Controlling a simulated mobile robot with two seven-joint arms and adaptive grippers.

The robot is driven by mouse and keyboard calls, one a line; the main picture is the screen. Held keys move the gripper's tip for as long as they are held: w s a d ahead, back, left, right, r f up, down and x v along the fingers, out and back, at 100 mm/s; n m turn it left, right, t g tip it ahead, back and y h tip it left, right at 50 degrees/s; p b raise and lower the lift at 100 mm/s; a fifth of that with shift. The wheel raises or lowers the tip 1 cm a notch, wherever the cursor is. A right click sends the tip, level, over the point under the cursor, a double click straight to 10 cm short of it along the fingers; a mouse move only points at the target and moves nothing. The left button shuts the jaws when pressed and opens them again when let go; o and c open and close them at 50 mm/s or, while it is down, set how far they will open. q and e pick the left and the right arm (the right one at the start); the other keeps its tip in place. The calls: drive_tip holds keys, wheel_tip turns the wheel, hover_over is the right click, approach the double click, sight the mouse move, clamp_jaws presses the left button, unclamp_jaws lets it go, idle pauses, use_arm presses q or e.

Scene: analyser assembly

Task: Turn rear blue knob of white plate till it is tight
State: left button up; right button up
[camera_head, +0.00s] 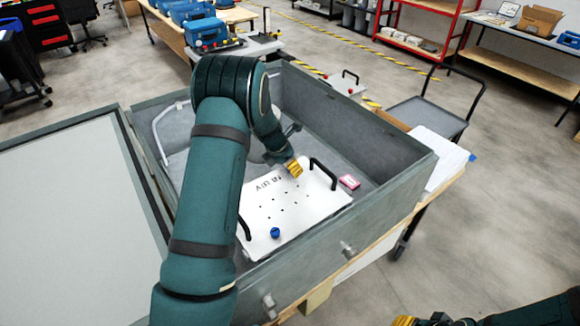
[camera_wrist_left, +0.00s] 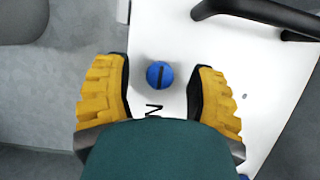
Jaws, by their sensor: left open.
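The white plate (camera_head: 300,205) marked "AIR IN" lies inside the grey box, with two black handles. The rear blue knob (camera_wrist_left: 159,75) is round with a dark slot and sits by the letter N; in the head view my left gripper hides it. The front blue knob (camera_head: 275,232) is in plain sight near the plate's front edge. My left gripper (camera_head: 293,168) is over the rear part of the plate. In the left wrist view, its yellow fingers are apart, one on each side of the rear knob, with gaps visible. My right gripper (camera_head: 405,320) is only partly visible at the bottom edge.
The grey box's walls (camera_head: 350,130) surround the plate. A black handle (camera_wrist_left: 255,12) rises close to the left gripper. A small pink item (camera_head: 349,181) lies right of the plate. A cart (camera_head: 425,115) stands behind on the right.

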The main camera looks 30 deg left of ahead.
use_arm(q)
drive_tip(key=shift+w+f, duration=0.1)
drive_tip(key=shift+f, duration=0.15)
clamp_jaws()
drive_tip(key=shift+m, duration=0.3)
